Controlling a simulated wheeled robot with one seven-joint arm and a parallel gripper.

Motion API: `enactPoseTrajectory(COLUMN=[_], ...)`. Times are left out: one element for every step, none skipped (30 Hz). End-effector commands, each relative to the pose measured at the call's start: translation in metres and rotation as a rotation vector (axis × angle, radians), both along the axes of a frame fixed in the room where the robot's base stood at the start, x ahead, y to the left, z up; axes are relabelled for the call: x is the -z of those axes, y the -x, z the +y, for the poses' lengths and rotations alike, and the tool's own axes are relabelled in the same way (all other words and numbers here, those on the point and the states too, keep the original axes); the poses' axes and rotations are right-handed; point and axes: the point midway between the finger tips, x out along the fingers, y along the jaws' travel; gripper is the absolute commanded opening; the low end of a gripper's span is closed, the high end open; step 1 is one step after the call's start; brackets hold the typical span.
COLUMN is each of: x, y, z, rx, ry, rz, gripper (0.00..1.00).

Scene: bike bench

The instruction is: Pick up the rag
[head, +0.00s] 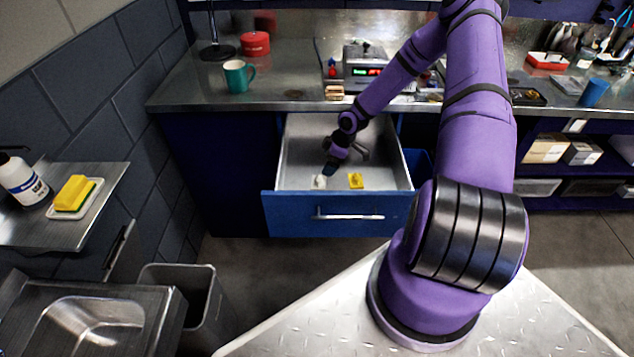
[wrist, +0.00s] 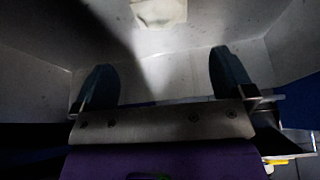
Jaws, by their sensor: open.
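A small whitish piece (head: 320,181), which looks like a folded rag, lies on the floor of the open drawer (head: 300,150) near its front. In the wrist view a pale, cloth-like piece (wrist: 158,12) shows at the top edge, partly cut off. My gripper (head: 331,168) reaches down into the drawer, close to the whitish piece. In the wrist view my gripper (wrist: 165,78) has its two dark fingers wide apart, with only bare drawer metal between them. The pale piece lies beyond the fingertips, apart from them.
A small yellow item (head: 355,180) lies in the drawer to the right of the whitish piece. The drawer's walls and blue front (head: 290,212) surround my gripper closely. A teal mug (head: 237,76) and a red tin (head: 256,43) stand on the bench above.

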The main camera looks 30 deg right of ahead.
Motion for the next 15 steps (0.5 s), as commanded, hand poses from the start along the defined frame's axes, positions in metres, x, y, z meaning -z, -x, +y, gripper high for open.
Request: enactPoseTrajectory(x=[0.007,0.011,0.016,0.021,0.025,0.03,0.034,0.037,0.039,0.041,0.042,0.044,0.045,0.047,0.051], y=[-0.002,-0.003,-0.003,-0.004,-0.006,-0.008,-0.008,-0.009,-0.01,-0.01,-0.01,-0.011,-0.011,-0.011,-0.012], z=[0.004,0.005,0.007,0.008,0.01,0.011,0.012,0.013,0.014,0.014,0.015,0.015,0.016,0.017,0.018], rx=[-0.003,-0.003,-0.002,-0.002,-0.003,-0.002,-0.001,-0.001,-0.001,-0.002,-0.002,-0.002,-0.002,-0.002,-0.002], ry=[-0.001,-0.001,-0.001,-0.001,0.0,-0.001,-0.001,0.0,0.0,0.001,0.001,0.001,0.001,0.0,0.0], rz=[0.001,0.002,0.002,0.002,0.002,0.002,0.001,0.002,0.002,0.002,0.002,0.002,0.002,0.002,0.002], gripper=[1.0,1.0,1.0,1.0,1.0,1.0,1.0,1.0,1.0,1.0,1.0,1.0,1.0,1.0,1.0])
